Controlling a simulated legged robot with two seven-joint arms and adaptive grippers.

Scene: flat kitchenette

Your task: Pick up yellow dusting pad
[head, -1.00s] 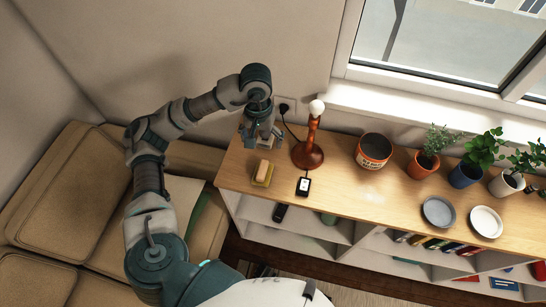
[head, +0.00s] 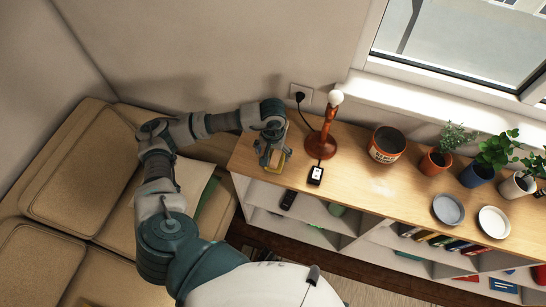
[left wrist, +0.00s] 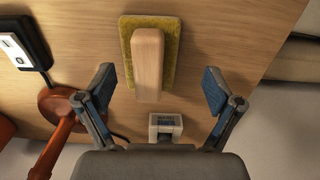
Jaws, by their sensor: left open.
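The yellow dusting pad (left wrist: 173,40) lies on the wooden shelf top, with a pale wooden block handle (left wrist: 149,62) on it. In the head view only part of the pad (head: 281,165) shows, the rest hidden by my left gripper (head: 270,160). My left gripper (left wrist: 159,92) is open and empty in the left wrist view. Its fingers stand apart on either side of the handle's near end, and no contact shows. My right gripper is not in view.
A red-brown lamp (head: 321,146) with a bare bulb and a small black device (head: 316,174) stand just right of the pad. A small grey box (left wrist: 165,127) lies near the handle. A tin (head: 386,145), potted plants and two plates (head: 448,209) stand farther right. A sofa (head: 85,165) is at left.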

